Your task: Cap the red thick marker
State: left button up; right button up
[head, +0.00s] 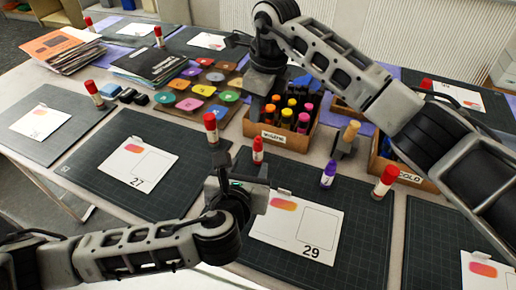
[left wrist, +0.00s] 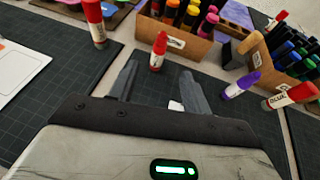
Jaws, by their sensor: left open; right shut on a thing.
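The red thick marker (head: 258,150) stands upright on the dark cutting mat behind card 29. It also shows in the left wrist view (left wrist: 157,52), just beyond the fingertips; I cannot tell whether its tip is bare. My left gripper (head: 242,166) is open and empty, low over the mat, with its fingers (left wrist: 158,74) pointing toward the marker and apart from it. My right gripper (head: 262,86) is high, by the left end of the warm-colour marker box. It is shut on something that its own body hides. No loose red cap can be made out.
A box of warm-colour markers (head: 272,138) stands behind the red marker. A purple marker (head: 328,175) and a glue stick (head: 384,182) stand to the right, another glue stick (head: 211,127) to the left. A dark block with a tan peg (head: 348,138) stands beside the box.

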pick_arm(q)
jog(key=x, duration=1.2)
jog(key=shift+f, duration=0.1)
grip_shut()
pick_arm(e)
send_over(255, 139)
jog(key=shift+s+d+f, duration=0.1)
jog(key=shift+d+f, duration=0.1)
jog(key=shift+f, duration=1.1)
jog(key=shift+d+f, duration=0.2)
jog(key=shift+f, duration=1.05)
